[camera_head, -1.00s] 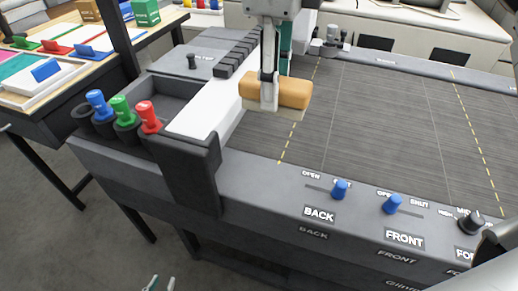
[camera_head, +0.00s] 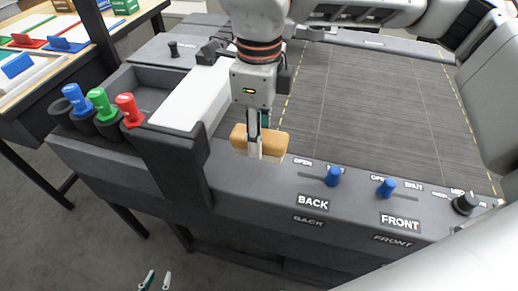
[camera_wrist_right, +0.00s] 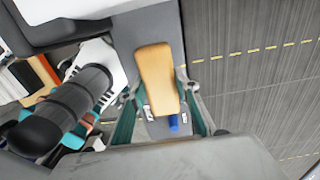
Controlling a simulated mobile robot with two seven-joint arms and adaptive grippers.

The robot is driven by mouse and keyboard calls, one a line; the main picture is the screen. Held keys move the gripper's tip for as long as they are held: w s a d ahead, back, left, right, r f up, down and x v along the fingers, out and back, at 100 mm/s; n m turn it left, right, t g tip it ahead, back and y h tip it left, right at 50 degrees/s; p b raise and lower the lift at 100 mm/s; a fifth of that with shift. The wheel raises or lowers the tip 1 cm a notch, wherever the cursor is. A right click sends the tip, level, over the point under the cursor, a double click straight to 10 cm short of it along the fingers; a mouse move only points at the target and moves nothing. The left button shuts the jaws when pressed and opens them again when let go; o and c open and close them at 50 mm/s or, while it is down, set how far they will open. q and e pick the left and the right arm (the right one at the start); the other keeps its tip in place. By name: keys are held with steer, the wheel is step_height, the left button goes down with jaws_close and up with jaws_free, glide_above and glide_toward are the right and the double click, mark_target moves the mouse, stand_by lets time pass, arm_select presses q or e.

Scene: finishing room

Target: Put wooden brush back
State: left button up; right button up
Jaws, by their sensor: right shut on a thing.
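The wooden brush (camera_head: 238,137) has a tan, rounded block for a back. My right gripper (camera_head: 256,148) points down and is shut on the brush across its middle. It holds the brush by the near left corner of the dark belt, at the inner edge of the grey front ledge. I cannot tell whether the brush touches the ledge. In the right wrist view the brush (camera_wrist_right: 157,75) lies between the fingers, over the grey ledge. My left gripper (camera_head: 157,281) shows only its fingertips at the bottom, apart and empty, over the floor.
Blue, green and red bottles (camera_head: 101,104) stand in holders at the ledge's left end, beside an open dark tray (camera_head: 150,90). A white strip (camera_head: 192,95) lies left of the belt. Blue sliders (camera_head: 333,176) and a black knob (camera_head: 465,203) rise from the ledge.

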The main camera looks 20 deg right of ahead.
steer(key=shift+f, duration=2.2)
steer(key=shift+f, duration=0.15)
steer(key=o, duration=1.1)
steer(key=shift+o, duration=0.2)
step_height(320, 180, up, 12)
steer(key=shift+r, duration=0.2)
steer(key=shift+s, duration=0.1)
